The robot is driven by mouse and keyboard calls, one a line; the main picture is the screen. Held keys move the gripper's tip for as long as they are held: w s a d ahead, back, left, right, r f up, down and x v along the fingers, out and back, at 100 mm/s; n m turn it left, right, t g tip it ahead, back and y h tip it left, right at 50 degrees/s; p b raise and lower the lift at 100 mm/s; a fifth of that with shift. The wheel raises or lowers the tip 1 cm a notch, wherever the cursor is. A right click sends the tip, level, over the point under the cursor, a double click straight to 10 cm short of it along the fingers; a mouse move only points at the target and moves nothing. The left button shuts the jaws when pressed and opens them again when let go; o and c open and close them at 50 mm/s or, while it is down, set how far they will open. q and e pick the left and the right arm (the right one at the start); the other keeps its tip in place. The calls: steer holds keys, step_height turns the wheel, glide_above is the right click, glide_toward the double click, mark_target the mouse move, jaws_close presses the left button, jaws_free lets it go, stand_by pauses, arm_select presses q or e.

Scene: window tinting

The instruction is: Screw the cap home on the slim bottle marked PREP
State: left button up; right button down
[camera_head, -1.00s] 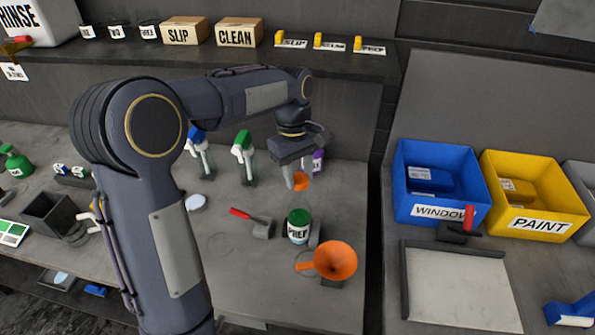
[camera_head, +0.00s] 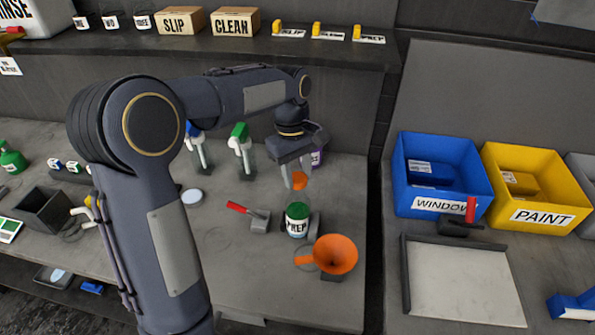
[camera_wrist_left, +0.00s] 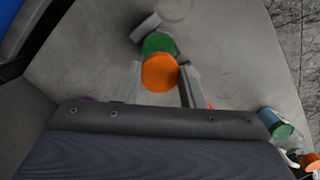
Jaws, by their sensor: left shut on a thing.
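My left gripper (camera_head: 298,184) is shut on an orange cap (camera_head: 299,179), which sits between its fingertips. The cap also shows as an orange disc in the left wrist view (camera_wrist_left: 160,73). The bottle marked PREP (camera_head: 297,226), with a green top and a white label, stands upright on the bench. The held cap is above and apart from it in the head view. In the left wrist view the bottle's green top (camera_wrist_left: 159,43) is partly hidden behind the cap. My right gripper is not in view.
An orange funnel (camera_head: 336,253) stands just right of the bottle, and a red-handled tool (camera_head: 251,214) lies left of it. Spray bottles (camera_head: 242,150) stand behind. A blue bin (camera_head: 440,165) and a yellow bin (camera_head: 535,180) are at the right. The front of the bench is mostly clear.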

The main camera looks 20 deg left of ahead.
mark_target(295, 174)
arm_select(q)
steer(key=shift+f, duration=0.65)
stand_by(0.8)
steer(key=o, duration=1)
steer(key=r, duration=0.5)
steer(key=a+r+b, duration=0.1)
steer(key=r, duration=0.1)
steer(key=shift+w+r, duration=0.2)
steer(key=shift+w, duration=0.1)
steer(key=shift+r, duration=0.15)
